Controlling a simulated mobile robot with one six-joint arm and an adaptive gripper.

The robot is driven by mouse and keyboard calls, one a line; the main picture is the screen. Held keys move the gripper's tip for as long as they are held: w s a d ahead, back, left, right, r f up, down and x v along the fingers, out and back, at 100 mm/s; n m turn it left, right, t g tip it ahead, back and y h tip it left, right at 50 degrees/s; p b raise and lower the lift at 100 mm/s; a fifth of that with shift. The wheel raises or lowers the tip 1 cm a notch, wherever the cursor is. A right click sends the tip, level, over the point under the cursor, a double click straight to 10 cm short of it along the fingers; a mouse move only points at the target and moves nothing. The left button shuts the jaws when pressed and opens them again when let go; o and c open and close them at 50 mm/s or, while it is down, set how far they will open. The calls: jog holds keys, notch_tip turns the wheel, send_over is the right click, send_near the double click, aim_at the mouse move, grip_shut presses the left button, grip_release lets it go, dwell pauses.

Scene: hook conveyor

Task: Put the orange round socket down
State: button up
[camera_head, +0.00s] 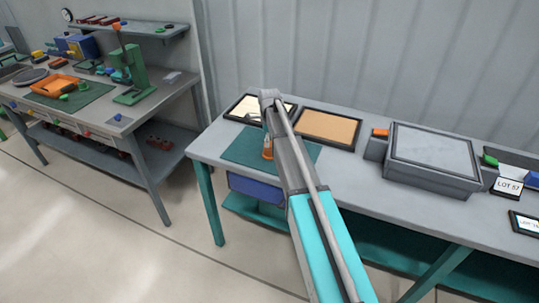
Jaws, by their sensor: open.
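An orange piece (267,152), which looks like the orange round socket, shows just left of my arm over the dark green mat (240,150) on the right-hand bench. It is small and partly covered by the arm, so its round shape and whether it rests on the mat are unclear. My arm reaches up from the bottom of the picture and bends at the top. My gripper (267,138) points down close to the orange piece, mostly hidden by my own arm. It is open; any contact with the piece is hidden.
Two framed trays, one cream (248,109) and one tan (328,128), lie behind the mat. A grey box with a flat top (432,150) stands to the right, near a "LOT 57" sign (507,187). A cluttered second bench (125,118) stands at left.

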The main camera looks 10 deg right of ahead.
jog(key=shift+s+f+b, duration=0.15)
jog(key=shift+f+b, duration=1.8)
jog(key=shift+f, duration=0.25)
jog(key=c, duration=1.3)
jog(key=shift+r, duration=0.15)
notch_tip(320, 180, up, 3)
jog(key=p, duration=0.3)
jog(key=shift+f, duration=0.2)
jog(key=shift+s+a+r+p, duration=0.1)
jog(key=shift+s+r+p, duration=1.6)
jog(key=shift+s, duration=0.65)
jog(key=shift+s+a+r+p, duration=0.1)
jog(key=shift+s+r+p, duration=1.6)
jog(key=shift+s, duration=0.6)
jog(key=shift+s+r+p, duration=1.65)
jog(key=shift+s+r, duration=0.05)
jog(key=shift+s, duration=0.65)
